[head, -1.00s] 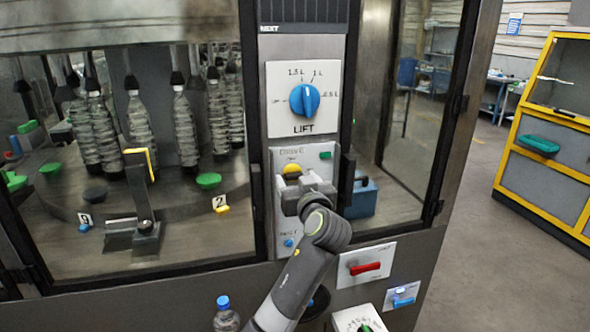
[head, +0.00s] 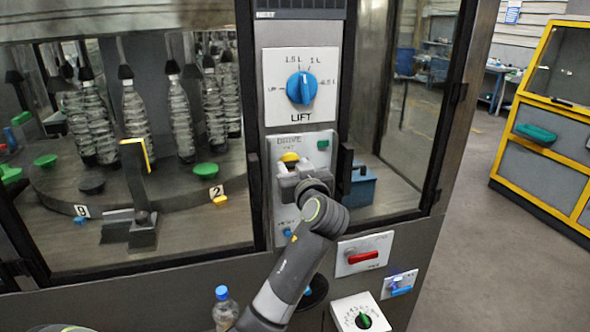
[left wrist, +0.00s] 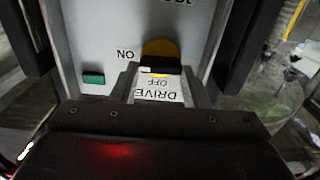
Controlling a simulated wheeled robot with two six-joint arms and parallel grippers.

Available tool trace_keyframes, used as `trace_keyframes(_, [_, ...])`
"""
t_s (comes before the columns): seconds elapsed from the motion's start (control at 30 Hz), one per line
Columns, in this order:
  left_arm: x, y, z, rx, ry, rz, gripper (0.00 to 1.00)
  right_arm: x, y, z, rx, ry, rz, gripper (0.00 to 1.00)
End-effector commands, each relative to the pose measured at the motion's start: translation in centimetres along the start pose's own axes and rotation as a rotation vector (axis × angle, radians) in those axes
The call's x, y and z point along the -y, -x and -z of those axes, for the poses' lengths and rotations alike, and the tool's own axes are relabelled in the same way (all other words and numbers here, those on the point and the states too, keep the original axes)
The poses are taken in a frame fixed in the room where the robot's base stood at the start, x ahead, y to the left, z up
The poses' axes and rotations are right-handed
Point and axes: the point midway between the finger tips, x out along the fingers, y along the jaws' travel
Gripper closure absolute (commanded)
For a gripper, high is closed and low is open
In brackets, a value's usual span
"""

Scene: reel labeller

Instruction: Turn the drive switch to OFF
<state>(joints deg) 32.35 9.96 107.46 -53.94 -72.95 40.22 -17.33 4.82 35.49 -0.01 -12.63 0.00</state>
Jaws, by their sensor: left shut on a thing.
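The drive switch has a yellow round base (head: 289,157) on the white drive panel (head: 321,168). In the left wrist view, its yellow base (left wrist: 160,48) carries a black handle bar (left wrist: 161,65) lying crosswise. A pale mark shows at the bar's left end, on the side of the ON label (left wrist: 125,54). The OFF label (left wrist: 158,82) and the DRIVE lettering appear upside down below the bar. My left gripper (head: 288,174) is at the switch; in the left wrist view its fingers (left wrist: 161,72) are shut on the handle from both sides. My right gripper is not in view.
The blue lift knob (head: 301,87) is above the drive panel. A green lamp (head: 323,145) and a blue reset button (head: 288,232) share the drive panel. A red handle (head: 363,257) is at lower right. A capped bottle (head: 224,307) stands below, near my arm.

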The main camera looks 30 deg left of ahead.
Motion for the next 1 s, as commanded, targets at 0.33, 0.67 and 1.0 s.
trace_keyframes(0.33, [0.1,-0.1,-0.6,-0.003,0.203,0.001,0.82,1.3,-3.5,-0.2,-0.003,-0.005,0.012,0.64])
trace_keyframes(0.67, [0.2,-0.1,-0.6,-0.003,0.514,-0.001,0.82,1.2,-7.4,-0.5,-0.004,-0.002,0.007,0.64])
trace_keyframes(1.0, [0.4,-0.1,-0.6,-0.003,0.837,0.0,0.82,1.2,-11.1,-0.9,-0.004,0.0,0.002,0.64])
